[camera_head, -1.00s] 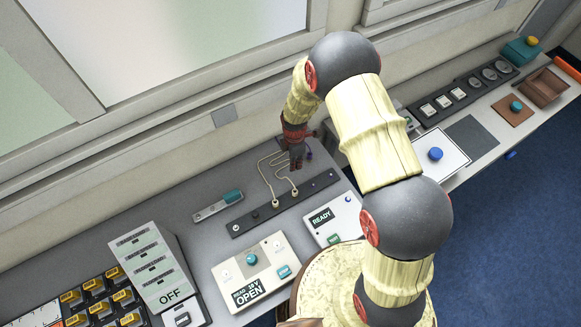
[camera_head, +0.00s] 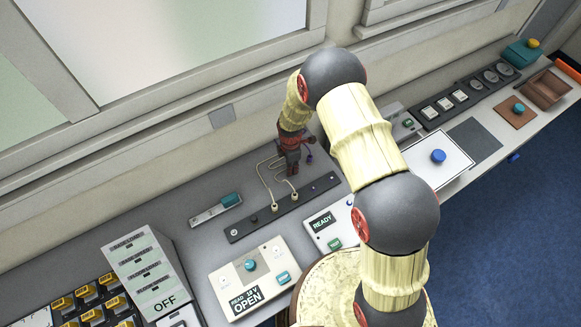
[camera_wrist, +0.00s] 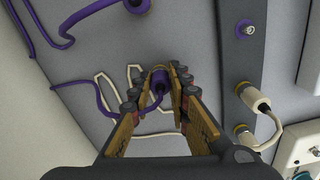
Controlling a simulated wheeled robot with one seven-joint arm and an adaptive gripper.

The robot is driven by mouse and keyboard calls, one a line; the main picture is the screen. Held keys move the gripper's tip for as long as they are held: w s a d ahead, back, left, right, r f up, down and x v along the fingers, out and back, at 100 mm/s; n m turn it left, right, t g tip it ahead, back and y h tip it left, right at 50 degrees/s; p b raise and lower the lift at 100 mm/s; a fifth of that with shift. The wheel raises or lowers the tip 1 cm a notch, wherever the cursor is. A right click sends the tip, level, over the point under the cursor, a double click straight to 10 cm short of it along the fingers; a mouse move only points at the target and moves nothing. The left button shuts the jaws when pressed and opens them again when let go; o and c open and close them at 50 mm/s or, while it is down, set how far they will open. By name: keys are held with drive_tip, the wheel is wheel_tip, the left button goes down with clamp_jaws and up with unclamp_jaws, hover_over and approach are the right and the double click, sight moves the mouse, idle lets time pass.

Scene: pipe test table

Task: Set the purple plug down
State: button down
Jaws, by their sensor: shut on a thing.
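The purple plug (camera_wrist: 158,78) is between the fingers of my gripper (camera_wrist: 160,88) in the wrist view, with its purple cable running off to the left. My gripper is shut on it. In the head view my gripper (camera_head: 290,165) is just behind the dark socket strip (camera_head: 262,220), near its right half. The fingers hide most of the plug there. A purple-ringed socket (camera_wrist: 245,28) on the strip shows empty in the wrist view, to the right of my gripper. I cannot tell whether the plug touches the table.
A cream plug (camera_wrist: 255,100) with a cream cable sits in the strip. Another purple piece (camera_wrist: 138,6) shows at the wrist view's top edge. A READY box (camera_head: 325,225) and an OPEN box (camera_head: 250,275) stand in front.

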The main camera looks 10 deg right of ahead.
drive_tip(key=c, duration=1.7)
unclamp_jaws()
drive_tip(key=s+d+r+m+t+p, duration=0.1)
drive_tip(key=s+d+r+m+p, duration=0.15)
drive_tip(key=r, duration=1.15)
drive_tip(key=s+d+r+m+t+p, duration=0.1)
drive_tip(key=r+m, duration=0.3)
drive_tip(key=r, duration=1)
drive_tip(key=s+d+r+m+t+p, duration=0.1)
drive_tip(key=s+d+r+m+p, duration=0.15)
drive_tip(key=r, duration=1.15)
drive_tip(key=s+d+r+m+t, duration=0.1)
drive_tip(key=s+r+m, duration=0.2)
drive_tip(key=s, duration=0.4)
drive_tip(key=s+d+r+m, duration=0.2)
drive_tip(key=s+r+m, duration=0.2)
drive_tip(key=s+r, duration=0.1)
drive_tip(key=s+d+r+m+t, duration=0.1)
drive_tip(key=s+r+m, duration=0.3)
drive_tip(key=s, duration=0.4)
drive_tip(key=shift+s+d+r+t, duration=0.3)
drive_tip(key=shift+s+d+r, duration=0.05)
drive_tip(key=shift+d, duration=0.1)
